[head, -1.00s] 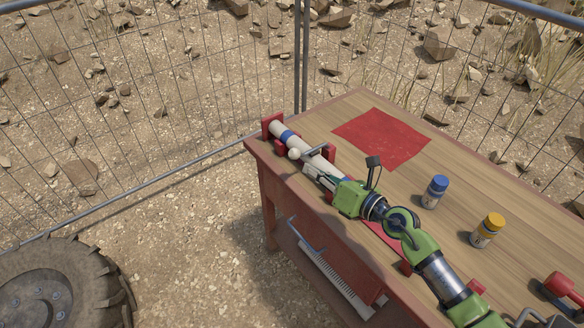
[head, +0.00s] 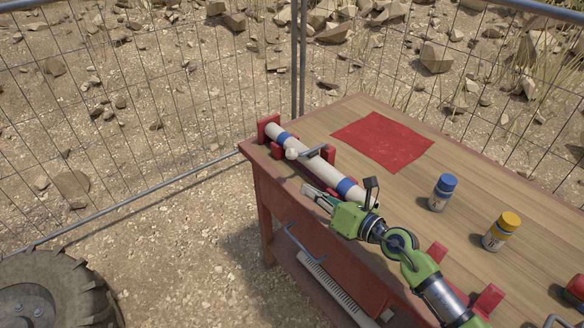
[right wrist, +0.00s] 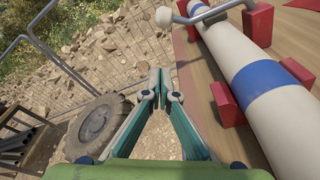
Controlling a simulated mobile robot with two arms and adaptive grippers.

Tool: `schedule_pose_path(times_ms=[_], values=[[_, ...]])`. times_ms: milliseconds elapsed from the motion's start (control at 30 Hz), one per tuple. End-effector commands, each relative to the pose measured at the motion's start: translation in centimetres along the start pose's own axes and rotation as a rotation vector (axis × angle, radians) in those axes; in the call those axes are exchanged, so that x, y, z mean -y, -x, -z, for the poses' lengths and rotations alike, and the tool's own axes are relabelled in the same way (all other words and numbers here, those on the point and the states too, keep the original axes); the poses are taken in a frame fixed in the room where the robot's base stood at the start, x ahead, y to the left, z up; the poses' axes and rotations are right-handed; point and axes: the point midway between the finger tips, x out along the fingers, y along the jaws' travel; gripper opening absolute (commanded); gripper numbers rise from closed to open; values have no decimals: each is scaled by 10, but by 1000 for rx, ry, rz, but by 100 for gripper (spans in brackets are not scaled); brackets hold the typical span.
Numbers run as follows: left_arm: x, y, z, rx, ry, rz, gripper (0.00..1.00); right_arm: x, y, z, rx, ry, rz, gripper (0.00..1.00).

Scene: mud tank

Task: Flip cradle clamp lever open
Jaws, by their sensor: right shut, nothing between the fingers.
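A white tube with blue bands (head: 318,170) lies in red cradle blocks (head: 268,128) along the bench's edge. The clamp lever (head: 312,152) lies across the tube, and its white ball knob (head: 291,154) is on the side toward the bench edge. In the right wrist view the knob (right wrist: 163,16) and lever bar (right wrist: 222,10) show at the top, beyond my fingertips. My right gripper (head: 306,189) is shut and empty, beside the tube near the bench edge, apart from the knob. It also shows in the right wrist view (right wrist: 160,78). My left gripper is not in view.
A red mat (head: 383,141), a blue-capped bottle (head: 441,193) and a yellow-capped bottle (head: 501,233) are on the wooden bench top (head: 470,180). A wire fence (head: 150,100) stands behind. A large tyre (head: 55,285) is at lower left. Space beside the bench edge is free.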

Motion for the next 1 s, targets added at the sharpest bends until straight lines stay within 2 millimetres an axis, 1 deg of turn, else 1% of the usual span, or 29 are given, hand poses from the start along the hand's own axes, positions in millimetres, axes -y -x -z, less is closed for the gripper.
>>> schedule_pose_path(times_ms=[133,267,600,667,700,800,1000], values=[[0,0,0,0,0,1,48,0,-5,0,1,-1,0,0],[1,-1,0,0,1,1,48,-1,-22,0,1,-2,-2,0],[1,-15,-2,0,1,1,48,0,-94,1,2,-2,-2,0],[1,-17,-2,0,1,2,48,0,-105,1,1,-1,-1,0],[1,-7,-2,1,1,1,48,-1,-98,-13,2,2,1,0],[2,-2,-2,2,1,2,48,-1,-92,-26,1,2,0,0],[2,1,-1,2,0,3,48,0,-87,-37,0,0,0,0]])
